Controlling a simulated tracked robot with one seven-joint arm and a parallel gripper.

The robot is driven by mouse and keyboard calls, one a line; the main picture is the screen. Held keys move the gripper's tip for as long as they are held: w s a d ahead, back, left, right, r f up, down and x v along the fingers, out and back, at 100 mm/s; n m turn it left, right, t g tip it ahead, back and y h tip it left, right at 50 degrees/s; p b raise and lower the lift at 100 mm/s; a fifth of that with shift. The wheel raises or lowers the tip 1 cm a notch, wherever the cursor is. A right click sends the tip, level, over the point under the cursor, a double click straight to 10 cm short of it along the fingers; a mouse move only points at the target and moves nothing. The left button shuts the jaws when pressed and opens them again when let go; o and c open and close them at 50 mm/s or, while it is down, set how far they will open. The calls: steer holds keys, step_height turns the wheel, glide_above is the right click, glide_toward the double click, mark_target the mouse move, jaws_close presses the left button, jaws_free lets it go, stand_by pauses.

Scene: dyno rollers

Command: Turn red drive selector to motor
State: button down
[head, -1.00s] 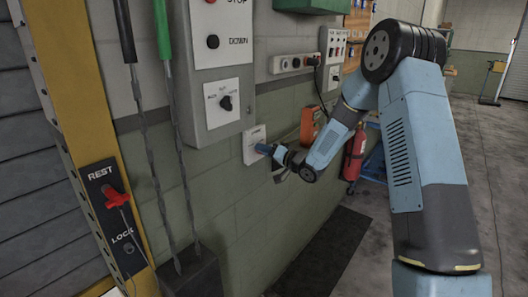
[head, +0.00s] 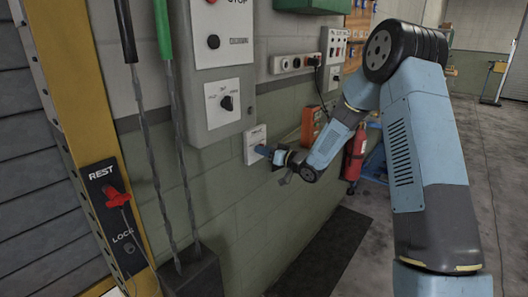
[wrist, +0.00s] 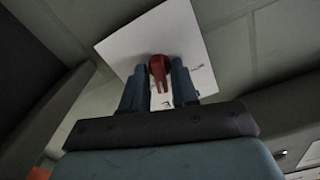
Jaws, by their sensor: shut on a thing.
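The red drive selector (wrist: 160,72) is a small red knob on a white plate (wrist: 128,48) in the wrist view. The plate also shows on the wall in the head view (head: 252,148), below the grey control box. My gripper (wrist: 158,88) is shut on the red selector, one blue finger on each side of it. In the head view my gripper (head: 263,150) reaches the plate from the right and hides the knob. Some dark marks show on the plate, but they are too small to read.
A grey control box (head: 214,120) with buttons and a black knob is just above. A red lever (head: 117,197) on a black REST/LOCK plate is at the left. Two upright rods stand between. An orange box (head: 311,122) and a fire extinguisher (head: 355,153) are beyond my arm.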

steer(key=n, duration=1.2)
steer(key=shift+d+f, duration=0.15)
steer(key=shift+f, duration=0.1)
stand_by(0.5)
steer(key=c, duration=1.2)
jaws_free()
steer(key=shift+c, duration=0.2)
steer(key=shift+o, duration=0.4)
steer(key=shift+n, duration=0.3)
steer(key=shift+r, duration=0.1)
steer(key=shift+s, duration=0.1)
